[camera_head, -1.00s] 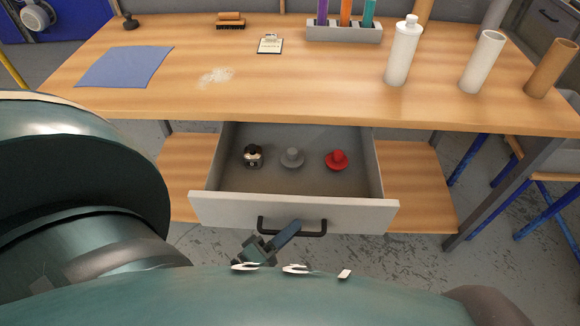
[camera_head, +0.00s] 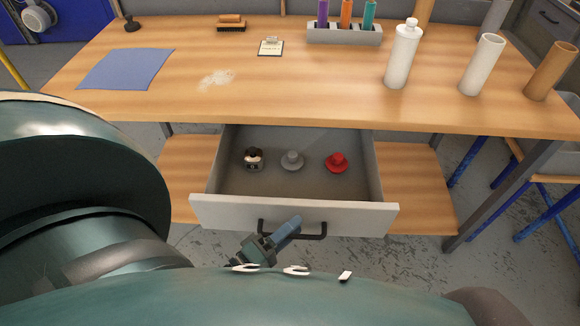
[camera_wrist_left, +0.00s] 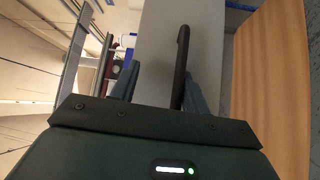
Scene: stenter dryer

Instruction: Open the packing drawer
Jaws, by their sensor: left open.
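The packing drawer (camera_head: 295,214) under the table stands open, with its inside showing. Its dark bar handle (camera_head: 308,236) is on the front panel. My left gripper (camera_head: 284,230) is at the handle, partly hidden in the head view by my own body. In the left wrist view the gripper (camera_wrist_left: 160,85) is open, with the handle (camera_wrist_left: 182,65) between its two fingers, closer to the right finger. The pale drawer front (camera_wrist_left: 155,45) lies beyond the fingers. I cannot tell whether a finger touches the handle. My right gripper is not in view.
In the drawer are a dark-and-white stamp-like item (camera_head: 253,159), a grey knob (camera_head: 292,160) and a red knob (camera_head: 337,162). The tabletop (camera_head: 310,98) above holds a white bottle (camera_head: 402,58), tubes and a blue cloth (camera_head: 125,69). A lower shelf (camera_head: 418,190) runs beneath.

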